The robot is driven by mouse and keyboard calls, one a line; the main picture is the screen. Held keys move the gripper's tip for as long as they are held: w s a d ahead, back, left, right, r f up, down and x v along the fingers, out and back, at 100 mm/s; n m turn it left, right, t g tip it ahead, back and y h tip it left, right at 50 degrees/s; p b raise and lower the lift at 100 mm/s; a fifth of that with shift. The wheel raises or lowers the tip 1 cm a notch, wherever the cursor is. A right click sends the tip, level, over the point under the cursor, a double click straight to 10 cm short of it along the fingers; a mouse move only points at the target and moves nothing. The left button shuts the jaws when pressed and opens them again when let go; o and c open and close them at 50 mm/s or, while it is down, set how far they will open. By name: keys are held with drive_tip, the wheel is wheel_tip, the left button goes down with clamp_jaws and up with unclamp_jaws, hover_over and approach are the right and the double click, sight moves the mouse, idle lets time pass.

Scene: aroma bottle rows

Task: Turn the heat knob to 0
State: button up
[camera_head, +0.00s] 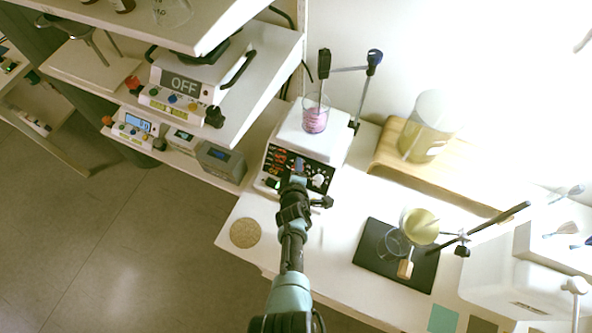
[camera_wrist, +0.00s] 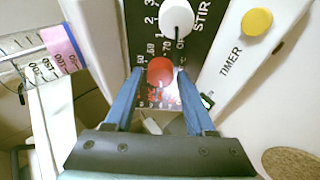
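The hot plate stirrer (camera_head: 315,148) stands on the white bench, its black control panel (camera_head: 322,172) facing my arm. The wrist view shows a round red knob (camera_wrist: 160,72) on the panel, with a printed number scale around it; I take it as the heat knob. Its pointer direction cannot be read. My gripper (camera_head: 299,176) is at the panel. In the wrist view my gripper's blue fingers (camera_wrist: 159,74) stand open on either side of the red knob, with narrow gaps. A white knob (camera_wrist: 177,18) marked STIR sits just above it.
A yellow button (camera_wrist: 257,21) marked TIMER is right of the panel. A beaker of pink liquid (camera_head: 315,121) stands on the hot plate beside a clamp stand (camera_head: 365,90). A cork disc (camera_head: 245,233) lies on the bench to the left. Shelves with instruments (camera_head: 222,160) are at left.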

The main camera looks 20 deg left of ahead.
drive_tip(key=shift+o, duration=0.9)
drive_tip(key=p+v, duration=1.2)
drive_tip(key=v, duration=0.1)
drive_tip(key=shift+p, duration=0.3)
drive_tip(key=shift+s+f, duration=0.1)
